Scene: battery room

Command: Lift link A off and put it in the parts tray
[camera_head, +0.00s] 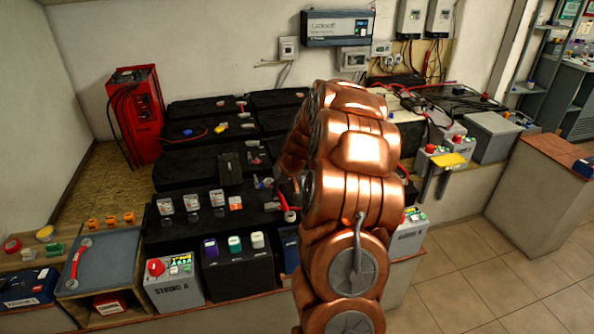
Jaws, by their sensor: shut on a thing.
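My copper-coloured arm rises through the middle of the head view and covers much of what is behind it. My gripper (293,188) is mostly hidden at the arm's left edge; only a dark part shows. It is shut on a small red piece, taken as link A (287,210), of which only a short curved part shows, over the black batteries (203,158). Whether the link touches a battery post is hidden. A blue-grey flat tray-like surface (110,258), possibly the parts tray, is at the lower left, with a red bar with pale ends (77,262) on it.
A grey battery marked STRING A (175,283) and a dark battery with coloured caps (238,265) stand at the front. A red charger (137,112) stands at the back left. A grey box (491,137) is at right. Open tiled floor (480,270) lies at lower right.

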